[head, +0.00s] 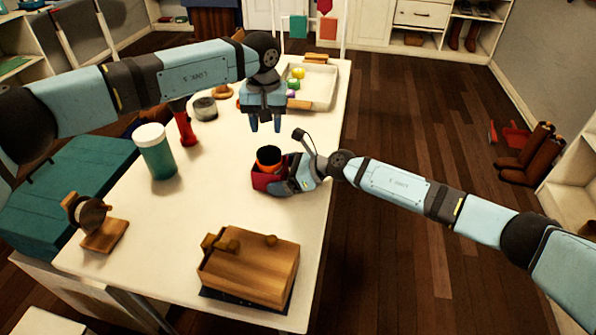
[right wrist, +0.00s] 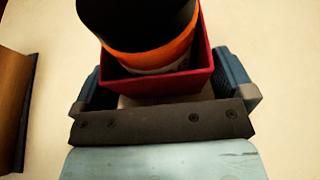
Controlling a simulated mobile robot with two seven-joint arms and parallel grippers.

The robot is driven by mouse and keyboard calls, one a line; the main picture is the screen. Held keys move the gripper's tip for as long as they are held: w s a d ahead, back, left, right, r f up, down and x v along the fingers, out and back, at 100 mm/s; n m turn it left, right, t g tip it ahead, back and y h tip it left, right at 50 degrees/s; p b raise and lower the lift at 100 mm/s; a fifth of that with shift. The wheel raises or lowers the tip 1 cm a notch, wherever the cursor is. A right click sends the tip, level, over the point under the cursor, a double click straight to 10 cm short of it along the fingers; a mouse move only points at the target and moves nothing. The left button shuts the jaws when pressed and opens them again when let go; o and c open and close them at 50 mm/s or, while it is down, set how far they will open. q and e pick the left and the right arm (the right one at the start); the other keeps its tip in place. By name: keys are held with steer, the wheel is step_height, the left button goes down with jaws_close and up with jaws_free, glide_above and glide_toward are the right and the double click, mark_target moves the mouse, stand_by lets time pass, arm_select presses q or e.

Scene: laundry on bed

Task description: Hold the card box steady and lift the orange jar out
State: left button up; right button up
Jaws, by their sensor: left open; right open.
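The orange jar (head: 268,159), with a dark top and an orange band, stands in the small red card box (head: 261,181) on the table. The right wrist view shows the jar (right wrist: 150,52) rising above the rim of the box (right wrist: 160,86). My right gripper (head: 277,186) is open at the box's right side, its fingers on either side of the box. Whether they touch it I cannot tell. My left gripper (head: 265,128) is open and empty, pointing down above and behind the jar. The jar's lower part is hidden in the box.
A wooden box (head: 250,272) stands at the table's front. A teal jar with a white lid (head: 155,155), a red bottle (head: 187,130) and a wooden stand (head: 102,235) are to the left. A pale tray (head: 318,90) with small coloured items lies behind. The table's middle is clear.

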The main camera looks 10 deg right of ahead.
steer(key=shift+w+a+f, duration=0.2)
steer(key=shift+a+f, duration=0.05)
steer(key=shift+a, duration=0.3)
steer(key=c, duration=0.8)
steer(key=shift+o, duration=0.2)
